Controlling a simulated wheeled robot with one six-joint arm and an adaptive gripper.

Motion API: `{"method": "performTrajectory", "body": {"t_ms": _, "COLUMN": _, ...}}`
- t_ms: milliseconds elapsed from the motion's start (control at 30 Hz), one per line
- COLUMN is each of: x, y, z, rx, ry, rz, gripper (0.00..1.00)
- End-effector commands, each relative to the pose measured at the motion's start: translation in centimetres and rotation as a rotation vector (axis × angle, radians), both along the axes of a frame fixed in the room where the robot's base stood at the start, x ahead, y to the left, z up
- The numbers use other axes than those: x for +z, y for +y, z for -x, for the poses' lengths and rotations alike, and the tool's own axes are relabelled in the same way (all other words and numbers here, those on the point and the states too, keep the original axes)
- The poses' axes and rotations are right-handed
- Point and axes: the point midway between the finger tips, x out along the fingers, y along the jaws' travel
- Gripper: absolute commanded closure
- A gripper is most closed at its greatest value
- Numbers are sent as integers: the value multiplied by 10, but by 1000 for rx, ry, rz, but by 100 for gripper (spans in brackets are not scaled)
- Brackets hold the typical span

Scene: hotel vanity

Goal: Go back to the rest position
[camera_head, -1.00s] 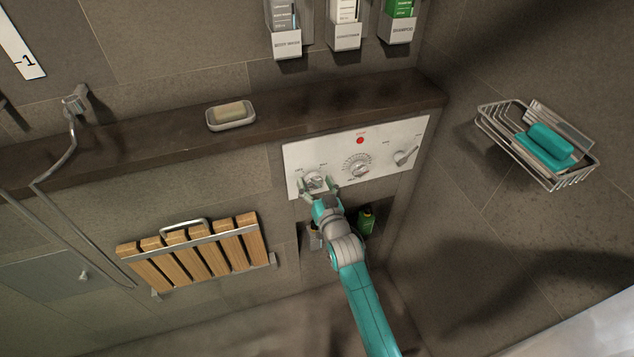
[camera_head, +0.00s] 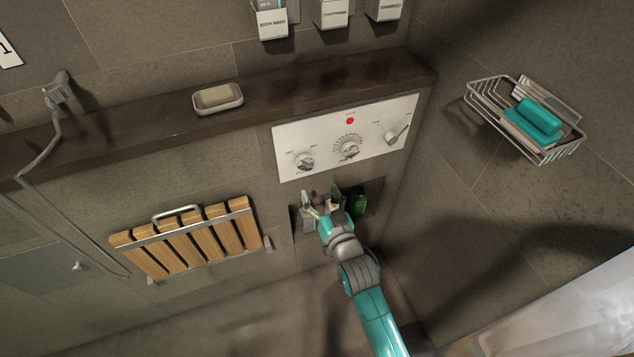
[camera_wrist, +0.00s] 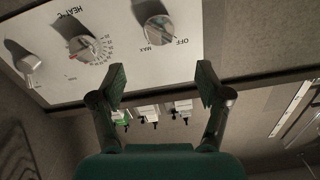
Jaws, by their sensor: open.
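My gripper (camera_head: 322,200) is open and empty, below the white control panel (camera_head: 392,147) and apart from it, in front of the wall niche. The panel carries a left knob (camera_head: 304,161), a middle dial (camera_head: 347,148), a right knob (camera_head: 394,137) and a red spot. In the wrist view my open fingers (camera_wrist: 163,88) frame no held object. That view shows the panel upside down, with the OFF–MAX knob (camera_wrist: 158,30) and the HEAT dial (camera_wrist: 84,47) beyond the fingers.
A niche below the panel holds a green bottle (camera_head: 357,203). A folded wooden seat (camera_head: 190,243) is at left. A dark ledge (camera_head: 130,125) bears a soap dish (camera_head: 230,104). A wire basket (camera_head: 552,157) with a teal item hangs at right. Dispensers (camera_head: 333,14) are above.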

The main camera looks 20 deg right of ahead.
Motion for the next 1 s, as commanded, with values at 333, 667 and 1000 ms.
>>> {"method": "performTrajectory", "body": {"t_ms": 333, "x": 1, "y": 0, "z": 11, "rx": 0, "ry": -1, "rz": 0, "gripper": 24}}
{"method": "performTrajectory", "body": {"t_ms": 667, "x": 1, "y": 0, "z": 11, "rx": 0, "ry": -1, "rz": 0, "gripper": 24}}
{"method": "performTrajectory", "body": {"t_ms": 1000, "x": -22, "y": 0, "z": 62, "rx": 0, "ry": 34, "rz": 19, "gripper": 24}}
